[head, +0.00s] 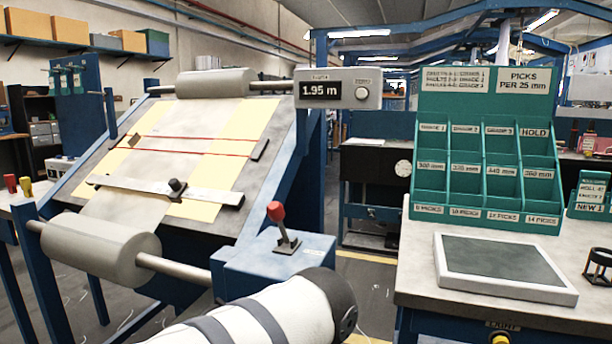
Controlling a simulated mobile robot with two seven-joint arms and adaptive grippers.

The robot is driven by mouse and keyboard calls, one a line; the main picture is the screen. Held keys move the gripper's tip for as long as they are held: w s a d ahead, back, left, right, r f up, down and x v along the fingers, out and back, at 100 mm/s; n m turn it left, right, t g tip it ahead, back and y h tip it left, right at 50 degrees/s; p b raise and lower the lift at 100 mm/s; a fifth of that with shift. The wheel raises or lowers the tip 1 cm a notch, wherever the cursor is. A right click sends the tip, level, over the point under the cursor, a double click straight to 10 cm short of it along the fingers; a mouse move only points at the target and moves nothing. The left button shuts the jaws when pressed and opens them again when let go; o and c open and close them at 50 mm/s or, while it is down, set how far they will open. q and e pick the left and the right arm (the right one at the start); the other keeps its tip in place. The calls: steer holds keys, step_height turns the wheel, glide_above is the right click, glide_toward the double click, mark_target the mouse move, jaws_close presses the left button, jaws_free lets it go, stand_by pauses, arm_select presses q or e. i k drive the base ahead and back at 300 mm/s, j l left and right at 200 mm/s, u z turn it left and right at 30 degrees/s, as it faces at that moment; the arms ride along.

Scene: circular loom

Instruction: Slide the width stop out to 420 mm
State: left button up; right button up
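Neither gripper is in view. A white, grey-banded arm link of mine with a dark end shows at the bottom centre, apart from the bar.
Rollers (100,250) span the board's front and back. A blue box (275,262) with a red-knobbed lever (277,212) stands right of the front roller. A display (338,88) reads 1.95 m. At right, a bench (420,285) holds a green labelled rack (485,215) and a grey-topped tray (448,275).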

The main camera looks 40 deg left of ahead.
mark_target(178, 187)
steer(key=u, duration=2.1)
